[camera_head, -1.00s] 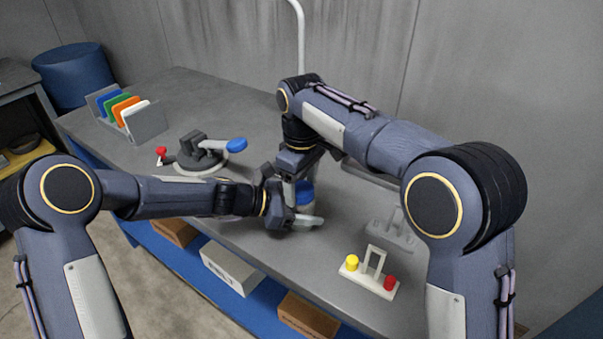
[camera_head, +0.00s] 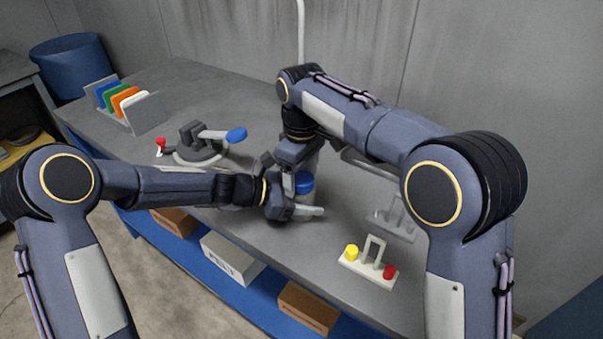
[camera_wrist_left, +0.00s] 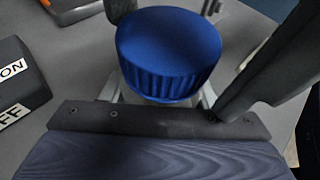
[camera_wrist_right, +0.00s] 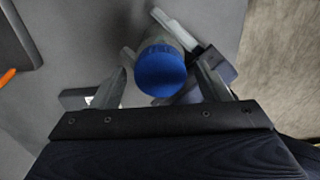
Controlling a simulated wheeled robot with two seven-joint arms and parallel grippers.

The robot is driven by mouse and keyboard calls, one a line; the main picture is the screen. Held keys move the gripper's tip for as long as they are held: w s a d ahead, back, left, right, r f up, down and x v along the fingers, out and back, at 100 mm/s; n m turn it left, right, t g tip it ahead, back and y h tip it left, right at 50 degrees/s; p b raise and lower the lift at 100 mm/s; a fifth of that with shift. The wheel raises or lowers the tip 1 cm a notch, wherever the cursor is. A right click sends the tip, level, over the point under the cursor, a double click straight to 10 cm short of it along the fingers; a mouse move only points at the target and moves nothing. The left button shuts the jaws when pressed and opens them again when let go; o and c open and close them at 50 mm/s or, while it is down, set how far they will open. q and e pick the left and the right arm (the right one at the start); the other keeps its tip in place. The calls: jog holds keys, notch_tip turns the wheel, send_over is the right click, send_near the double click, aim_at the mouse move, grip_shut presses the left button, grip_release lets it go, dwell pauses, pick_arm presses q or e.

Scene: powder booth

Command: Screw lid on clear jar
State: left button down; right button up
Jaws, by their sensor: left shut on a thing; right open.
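The blue lid (camera_head: 304,183) sits on top of the clear jar (camera_wrist_right: 170,27), which is mostly hidden by my grippers and arms. The ribbed lid also fills the middle of the left wrist view (camera_wrist_left: 168,52); I cannot tell how tightly it is seated. My left gripper (camera_head: 306,210) is shut on the jar body below the lid. My right gripper (camera_wrist_right: 162,82) is open above the jar, with one finger on each side of the lid (camera_wrist_right: 160,70) and gaps between them.
A clamp-like device with a blue handle (camera_head: 236,135) stands left of the jar. A white stand with yellow and red knobs (camera_head: 369,264) is at the right. A rack of coloured plates (camera_head: 128,104) is at the far left.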

jog(key=shift+r, duration=2.25)
jog(key=shift+r, duration=1.75)
jog(key=shift+c, duration=0.3)
jog(key=shift+f, duration=0.15)
jog(key=shift+f, duration=3.9)
